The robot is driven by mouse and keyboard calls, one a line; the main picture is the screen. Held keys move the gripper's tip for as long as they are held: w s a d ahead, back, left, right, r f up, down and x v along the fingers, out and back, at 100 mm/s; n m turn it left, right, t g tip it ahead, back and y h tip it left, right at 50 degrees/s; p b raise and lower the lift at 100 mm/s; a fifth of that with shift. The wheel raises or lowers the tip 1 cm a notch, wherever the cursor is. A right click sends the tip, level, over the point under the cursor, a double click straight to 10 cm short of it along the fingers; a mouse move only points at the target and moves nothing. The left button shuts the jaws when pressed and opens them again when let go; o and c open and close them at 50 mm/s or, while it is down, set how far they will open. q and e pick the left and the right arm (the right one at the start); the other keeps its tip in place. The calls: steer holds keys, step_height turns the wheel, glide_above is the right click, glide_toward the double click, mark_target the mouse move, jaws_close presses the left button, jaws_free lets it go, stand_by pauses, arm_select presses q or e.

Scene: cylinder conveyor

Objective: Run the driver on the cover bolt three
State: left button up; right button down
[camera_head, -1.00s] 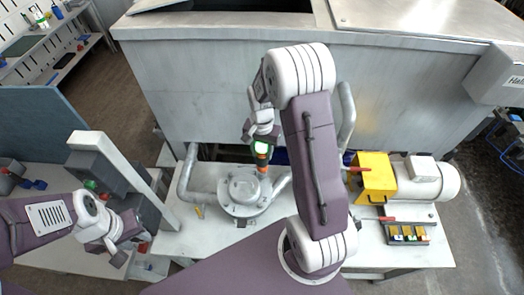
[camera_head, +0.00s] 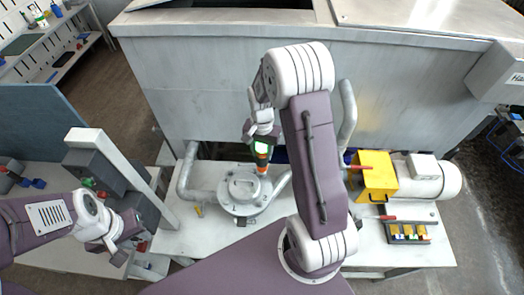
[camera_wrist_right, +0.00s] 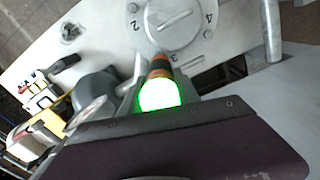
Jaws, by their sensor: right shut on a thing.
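The round grey cover (camera_head: 240,184) sits on the white bench in the middle of the head view. In the right wrist view the cover (camera_wrist_right: 177,18) shows the numbers 2, 3 and 4. My right gripper (camera_head: 263,141) is shut on the driver (camera_head: 262,157), which has an orange and dark body and a glowing green part. In the right wrist view the driver (camera_wrist_right: 159,70) points at the cover's edge beside the number 3. Its tip hides the bolt there, so I cannot tell whether it touches. My left gripper (camera_head: 120,243) is away to the left; its fingers are unclear.
Grey pipes (camera_head: 188,172) flank the cover. A yellow box (camera_head: 374,172) and a pale motor (camera_head: 428,180) stand to the right, with a small tray (camera_head: 408,241) of coloured parts in front. A large metal tank (camera_head: 215,85) closes off the back.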

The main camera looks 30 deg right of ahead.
mark_target(262, 145)
steer(key=shift+f, duration=0.2)
stand_by(0.6)
steer(key=shift+s+f, duration=0.15)
steer(key=shift+f, duration=0.05)
stand_by(0.4)
steer(key=shift+r, duration=0.1)
stand_by(0.4)
steer(key=shift+r+p, duration=1.7)
steer(key=shift+r, duration=0.2)
